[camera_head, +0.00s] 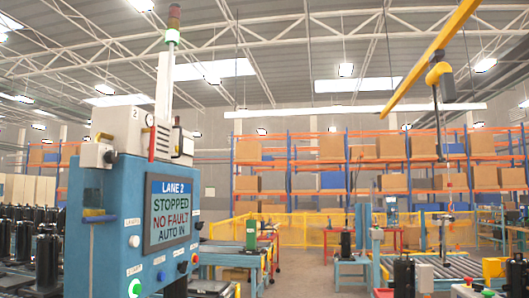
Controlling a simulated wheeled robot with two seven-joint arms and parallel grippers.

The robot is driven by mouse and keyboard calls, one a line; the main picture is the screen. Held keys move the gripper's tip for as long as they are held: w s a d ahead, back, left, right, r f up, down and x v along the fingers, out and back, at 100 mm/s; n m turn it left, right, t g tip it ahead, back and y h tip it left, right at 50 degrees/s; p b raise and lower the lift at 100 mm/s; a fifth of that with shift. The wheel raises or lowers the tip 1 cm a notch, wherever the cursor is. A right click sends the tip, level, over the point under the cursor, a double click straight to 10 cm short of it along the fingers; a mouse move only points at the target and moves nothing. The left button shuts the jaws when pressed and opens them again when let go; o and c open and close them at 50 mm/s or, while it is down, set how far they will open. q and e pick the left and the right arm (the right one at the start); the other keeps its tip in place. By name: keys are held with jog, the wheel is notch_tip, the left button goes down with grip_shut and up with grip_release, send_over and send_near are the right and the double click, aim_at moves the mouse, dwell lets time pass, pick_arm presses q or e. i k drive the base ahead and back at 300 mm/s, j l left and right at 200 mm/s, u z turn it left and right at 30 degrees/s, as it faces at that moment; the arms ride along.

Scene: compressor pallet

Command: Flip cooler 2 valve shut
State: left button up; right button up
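Neither of my grippers is in view. No valve clearly labelled as the cooler 2 valve can be made out. A blue control cabinet (112,225) stands at the left, with a screen (168,212) reading "LANE 2 STOPPED NO FAULT AUTO IN".
Black cylindrical units (47,262) stand at far left. A yellow crane beam (430,55) hangs at upper right. Racks of boxes (330,147), yellow fencing (300,230) and a roller conveyor (445,266) lie beyond.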

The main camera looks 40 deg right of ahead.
aim_at(152, 130)
jog(key=i+l+z, duration=0.2)
jog(key=z, duration=0.2)
jog(key=i+l+z, duration=0.1)
jog(key=i+z, duration=0.3)
jog(key=i+l+u, duration=0.1)
jog(key=i+l, duration=0.15)
jog(key=i+l+u, duration=0.25)
jog(key=i+l, duration=0.25)
jog(key=i+l+u, duration=0.15)
jog(key=l, duration=0.25)
jog(key=i+l+u, duration=0.1)
jog(key=i+l, duration=0.15)
jog(key=i+l+u, duration=0.1)
jog(key=l, duration=0.35)
jog(key=i+l+u, duration=0.15)
jog(key=i+l, duration=0.15)
jog(key=i+l+u, duration=0.1)
jog(key=l, duration=0.35)
